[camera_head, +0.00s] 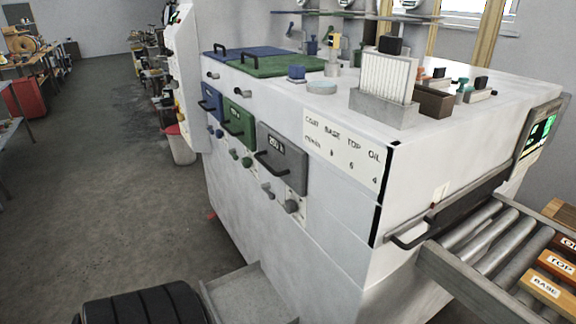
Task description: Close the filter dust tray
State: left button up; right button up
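A grey shallow tray (243,293) sticks out low from the long front side of the white machine (330,255). It appears to be the filter dust tray and stands pulled out. Its inside looks empty, and its near end is cut off by the bottom edge of the picture. Neither of my grippers can be made out in the head view.
A black ribbed shape (145,305) lies left of the tray; I cannot tell what it is. The roller conveyor (478,250) with labelled blocks is at the right. A bar handle (410,238) juts out beside it. Grey floor (110,180) is open at the left.

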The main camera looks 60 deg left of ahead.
aim_at(245, 295)
jog(key=j+u, duration=0.2)
jog(key=u, duration=0.25)
jog(key=j+u, duration=0.25)
jog(key=u, duration=0.25)
jog(key=j+u, duration=0.25)
jog(key=u, duration=0.2)
jog(key=j+u, duration=0.2)
jog(key=u, duration=0.25)
jog(key=i+j, duration=0.2)
jog(key=j, duration=0.25)
